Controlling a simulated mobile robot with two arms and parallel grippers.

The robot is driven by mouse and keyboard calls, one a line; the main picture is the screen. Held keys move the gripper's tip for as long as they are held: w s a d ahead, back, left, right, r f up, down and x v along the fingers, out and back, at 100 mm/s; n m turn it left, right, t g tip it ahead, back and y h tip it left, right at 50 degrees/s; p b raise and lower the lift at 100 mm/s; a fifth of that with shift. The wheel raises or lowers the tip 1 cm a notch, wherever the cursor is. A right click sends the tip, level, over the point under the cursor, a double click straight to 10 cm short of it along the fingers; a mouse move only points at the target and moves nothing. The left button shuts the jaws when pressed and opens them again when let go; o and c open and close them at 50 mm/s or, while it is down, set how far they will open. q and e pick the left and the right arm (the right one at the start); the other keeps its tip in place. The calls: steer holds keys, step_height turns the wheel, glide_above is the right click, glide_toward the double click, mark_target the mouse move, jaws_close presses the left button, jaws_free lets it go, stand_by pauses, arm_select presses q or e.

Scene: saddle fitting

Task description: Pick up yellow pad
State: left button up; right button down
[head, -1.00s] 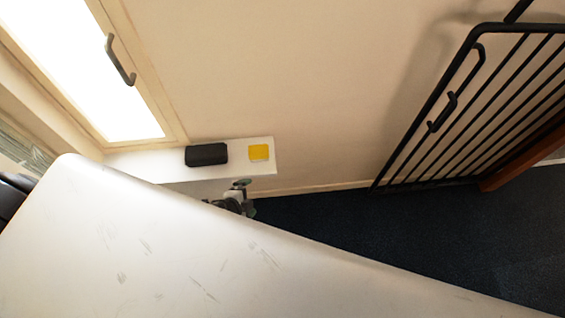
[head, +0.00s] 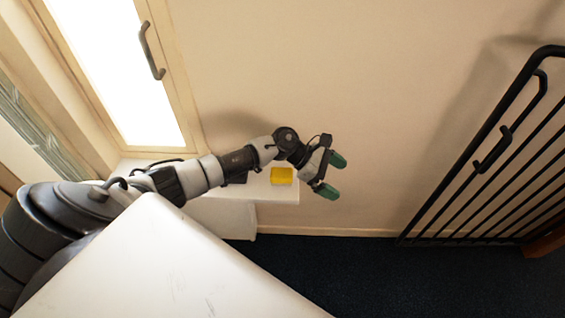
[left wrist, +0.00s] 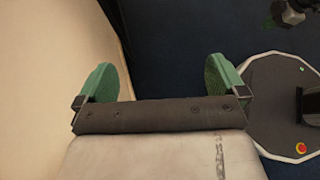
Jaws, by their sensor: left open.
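The yellow pad (head: 281,176) lies on a white ledge (head: 284,197) against the wall in the head view, near the ledge's right end. My left gripper (head: 333,176) is open and empty, just to the right of the pad, with its green fingertips pointing right, away from it. In the left wrist view the two green fingers of my left gripper (left wrist: 158,83) are wide apart with nothing between them. The pad is not seen in that view.
A bright window with a handle (head: 152,50) is above the ledge. A black barred gate (head: 490,150) stands at the right. Dark floor (head: 350,270) is open below.

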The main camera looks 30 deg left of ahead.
arm_select(q)
steer(key=a+f+m+g+y+b, duration=0.2)
steer(key=a+m+g+y+b, duration=0.15)
steer(key=a+m+y, duration=0.5)
steer(key=r+m+y+b, duration=0.2)
steer(key=m+y+b, duration=0.1)
steer(key=m, duration=0.4)
glide_above(282, 172)
steer(key=shift+s+d+n, duration=0.2)
steer(key=shift+d+n, duration=0.05)
steer(key=shift+d, duration=0.1)
steer(key=shift+a+f+y, duration=0.2)
steer(key=shift+a+y, duration=0.05)
steer(key=shift+a, duration=0.05)
step_height(282, 172, down, 10)
steer(key=shift+w+b, duration=0.15)
steer(key=shift+b, duration=0.6)
arm_select(e)
steer(key=shift+t, duration=0.4)
steer(key=w+r, duration=0.1)
steer(key=r, duration=0.1)
steer(key=w+r, duration=0.2)
steer(key=shift+w+a, duration=0.2)
steer(key=shift+w, duration=0.05)
arm_select(q)
steer(key=shift+c, duration=0.2)
steer(key=c, duration=0.9)
steer(key=shift+r, duration=0.15)
